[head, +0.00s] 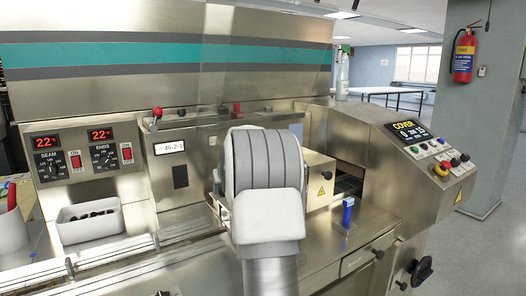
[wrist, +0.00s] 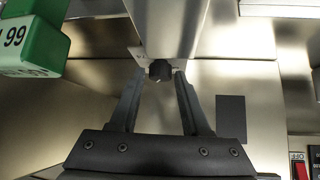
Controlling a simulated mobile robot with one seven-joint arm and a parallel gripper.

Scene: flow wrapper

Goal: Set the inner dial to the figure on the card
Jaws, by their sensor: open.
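My gripper (wrist: 160,84) is open in the wrist view. Its fingertips are on either side of a small dark knob (wrist: 159,70) on a metal panel, with no clear contact visible. I cannot tell whether this knob is the inner dial; its scale is too small to read. In the head view my arm hides the gripper and this knob. A white label reading roughly "AG-2-1" (head: 170,147) is on the machine front; no card with a clear figure can be made out.
A green block with "99" (wrist: 28,46) hangs close at the upper left of the wrist view. The SEAM dial (head: 51,166) and ENDS dial (head: 104,159) are on the left panel, above a bin (head: 88,230).

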